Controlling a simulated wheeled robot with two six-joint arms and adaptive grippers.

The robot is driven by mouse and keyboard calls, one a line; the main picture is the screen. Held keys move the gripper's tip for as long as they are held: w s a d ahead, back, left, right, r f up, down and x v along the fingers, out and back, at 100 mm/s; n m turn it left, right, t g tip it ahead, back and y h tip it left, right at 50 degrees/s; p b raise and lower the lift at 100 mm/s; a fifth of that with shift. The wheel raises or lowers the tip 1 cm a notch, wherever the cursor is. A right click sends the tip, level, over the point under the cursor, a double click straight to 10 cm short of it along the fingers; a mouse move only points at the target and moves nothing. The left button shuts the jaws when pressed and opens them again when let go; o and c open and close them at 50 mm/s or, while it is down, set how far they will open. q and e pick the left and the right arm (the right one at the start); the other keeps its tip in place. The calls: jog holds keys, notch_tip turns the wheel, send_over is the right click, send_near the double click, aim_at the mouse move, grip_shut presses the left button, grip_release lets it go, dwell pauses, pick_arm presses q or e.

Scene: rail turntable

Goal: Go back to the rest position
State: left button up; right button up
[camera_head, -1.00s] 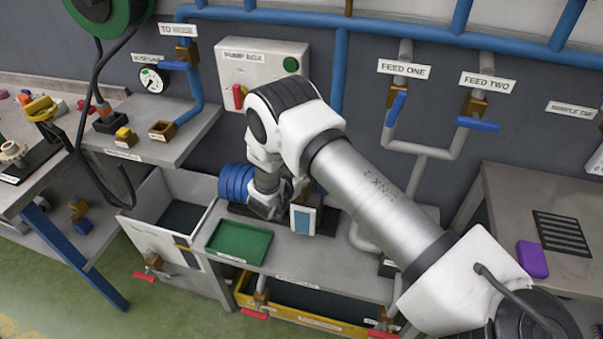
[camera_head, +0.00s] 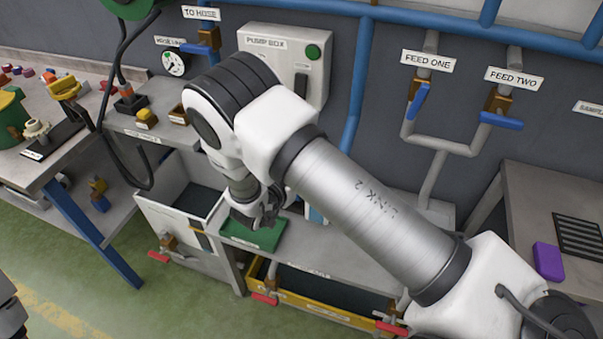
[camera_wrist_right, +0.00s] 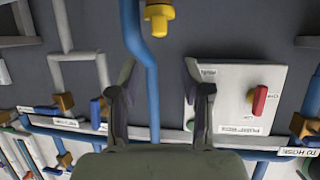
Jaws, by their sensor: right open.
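My right arm comes in from the right in the head view. Its gripper (camera_head: 256,217) hangs in front of the bench, over the green tray (camera_head: 278,240), which it partly covers. In the right wrist view the two fingers of the gripper (camera_wrist_right: 158,85) stand wide apart with nothing between them. A blue pipe (camera_wrist_right: 153,100) shows behind the gap. My left gripper is not in view.
The pump box (camera_head: 320,80) is on the wall behind my arm, partly hidden; its red handle (camera_wrist_right: 259,101) shows in the wrist view. Blue feed valves (camera_head: 419,101) are right of it. A purple block (camera_head: 548,261) lies on the right bench.

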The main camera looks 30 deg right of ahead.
jog(key=shift+f, duration=0.1)
jog(key=s+d+f+n+g+y+b, duration=0.1)
jog(key=s+d+f+n+g+y, duration=0.35)
jog(key=s+f, duration=1)
jog(key=s+a+f+n+g+y, duration=0.1)
jog(key=s+a+n+y, duration=0.2)
jog(key=s, duration=0.5)
jog(key=s+a+f+n+g+y, duration=0.1)
jog(key=s+a+n+y, duration=0.3)
jog(key=s, duration=0.5)
jog(key=shift+s+a, duration=0.2)
jog(key=shift+a, duration=0.85)
jog(key=shift+g, duration=0.25)
